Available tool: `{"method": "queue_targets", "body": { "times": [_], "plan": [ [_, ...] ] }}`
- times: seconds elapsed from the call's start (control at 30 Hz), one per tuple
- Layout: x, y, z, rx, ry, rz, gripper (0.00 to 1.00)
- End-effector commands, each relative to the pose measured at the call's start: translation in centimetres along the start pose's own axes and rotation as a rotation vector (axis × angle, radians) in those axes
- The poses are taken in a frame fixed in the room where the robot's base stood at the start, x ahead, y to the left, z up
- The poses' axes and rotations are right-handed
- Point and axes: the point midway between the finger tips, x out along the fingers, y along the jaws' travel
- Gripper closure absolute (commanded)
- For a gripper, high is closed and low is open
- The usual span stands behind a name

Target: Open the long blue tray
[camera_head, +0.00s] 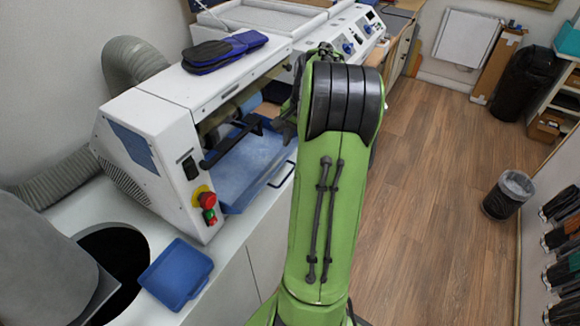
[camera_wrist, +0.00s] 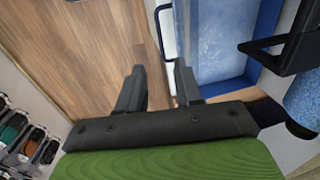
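The long blue tray (camera_head: 243,168) lies low in the front opening of the white machine, with its dark handle (camera_head: 282,176) at the front edge. In the wrist view the tray (camera_wrist: 222,45) is at the upper right, and its handle (camera_wrist: 164,32) stands along its left side. My gripper (camera_wrist: 158,82) is open and empty. The handle is ahead of the gap between the fingers, nearer the right finger, and appears apart from both. In the head view my green arm hides most of the gripper and part of the tray's far end.
The white machine (camera_head: 172,120) has a black bar (camera_head: 228,143) above the tray, also seen in the wrist view (camera_wrist: 285,42). A small blue tray (camera_head: 176,273) sits on the counter. The wooden floor (camera_head: 430,190) on the right is mostly clear.

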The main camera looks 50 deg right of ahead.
Motion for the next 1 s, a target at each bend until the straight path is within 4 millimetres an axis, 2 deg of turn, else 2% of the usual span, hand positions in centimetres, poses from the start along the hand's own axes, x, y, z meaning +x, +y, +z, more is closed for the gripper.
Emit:
{"method": "queue_targets", "body": {
  "times": [0.03, 0.3, 0.5, 0.63, 0.87, 1.0],
  "plan": [
    [1.7, 0.1, 0.1, 0.0, -0.006, 0.003, 0.65],
    [8.6, 0.1, 0.1, -0.001, -0.005, 0.004, 0.65],
    [12.4, 0.1, 0.1, -0.003, -0.004, 0.003, 0.65],
    [13.4, 0.1, 0.1, -0.003, -0.001, 0.002, 0.65],
    [13.5, 0.1, 0.1, -0.003, -0.001, 0.002, 0.65],
    [13.4, 0.1, 0.1, -0.003, 0.0, 0.002, 0.83]
  ]
}}
